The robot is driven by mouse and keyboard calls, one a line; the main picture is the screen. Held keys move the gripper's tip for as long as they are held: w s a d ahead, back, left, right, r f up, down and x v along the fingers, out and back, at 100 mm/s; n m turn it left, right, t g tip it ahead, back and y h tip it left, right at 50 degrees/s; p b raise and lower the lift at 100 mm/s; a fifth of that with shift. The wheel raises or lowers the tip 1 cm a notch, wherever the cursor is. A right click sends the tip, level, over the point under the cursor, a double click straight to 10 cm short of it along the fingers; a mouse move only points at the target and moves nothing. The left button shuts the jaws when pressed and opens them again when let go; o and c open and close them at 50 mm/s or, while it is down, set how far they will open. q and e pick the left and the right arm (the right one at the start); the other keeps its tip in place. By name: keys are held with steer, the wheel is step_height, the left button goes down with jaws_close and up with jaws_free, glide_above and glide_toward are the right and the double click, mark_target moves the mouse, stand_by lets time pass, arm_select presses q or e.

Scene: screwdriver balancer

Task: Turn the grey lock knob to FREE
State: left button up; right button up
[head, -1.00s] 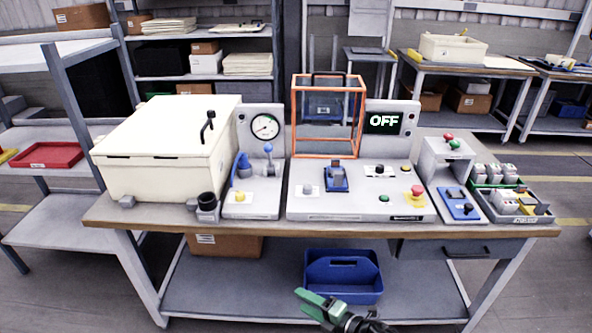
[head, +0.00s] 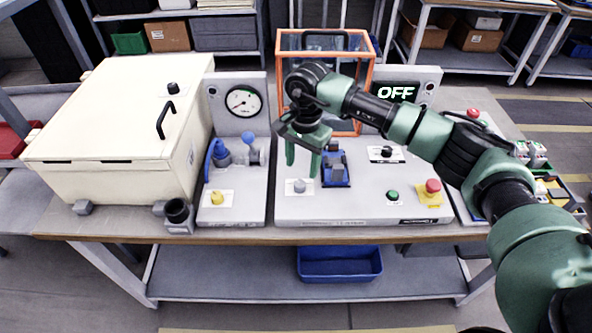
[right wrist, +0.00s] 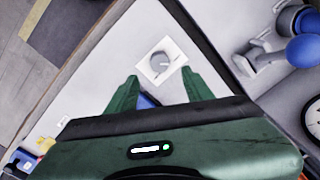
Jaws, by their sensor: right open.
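The grey lock knob (head: 299,186) sits on a white label plate at the front left of the middle panel. It also shows in the right wrist view (right wrist: 161,62), just beyond and between the fingertips; its label lettering is too small to read. My right gripper (head: 303,163) points down above the panel, just behind and above the knob in the head view. Its green fingers (right wrist: 160,82) are open and apart from the knob, with nothing between them. My left gripper is not in view.
A blue switch block (head: 335,168) stands close to the right of the knob. An orange-framed case (head: 366,78) stands behind. A panel with a blue-handled valve (head: 218,153) and yellow button (head: 217,197) lies to the left. A display reads OFF (head: 396,92).

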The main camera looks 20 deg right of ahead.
mark_target(300, 183)
step_height(300, 183, down, 4)
steer(key=shift+s+a+f+p, duration=0.1)
steer(key=shift+s+a+p, duration=0.05)
steer(key=shift+p, duration=0.4)
steer(key=shift+w+f, duration=0.2)
steer(key=shift+f, duration=0.95)
steer(key=c, duration=0.9)
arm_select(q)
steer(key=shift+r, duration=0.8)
arm_select(e)
jaws_close()
